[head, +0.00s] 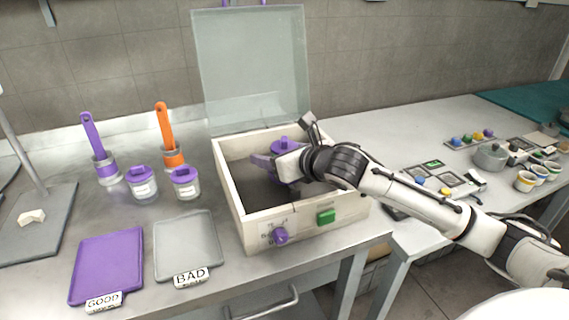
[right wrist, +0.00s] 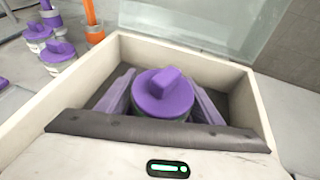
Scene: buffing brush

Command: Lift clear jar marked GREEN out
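A jar with a purple lid (right wrist: 163,92) stands upright inside the cream box (right wrist: 248,100); its lid also shows in the head view (head: 284,145). Its body and any marking are hidden. My right gripper (head: 268,166) reaches into the box from the right. In the right wrist view its two purple fingers (right wrist: 163,100) lie on either side of the jar, close to the lid. I cannot tell whether they press on it. The box's clear lid (head: 252,70) stands open at the back. My left gripper is not in view.
Two purple-lidded jars (head: 143,186) (head: 185,184) and two brushes, purple (head: 93,135) and orange (head: 166,130), stand left of the box. A purple GOOD tray (head: 107,265) and grey BAD tray (head: 188,247) lie in front. The box front has a green button (head: 326,216) and purple knob (head: 281,236).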

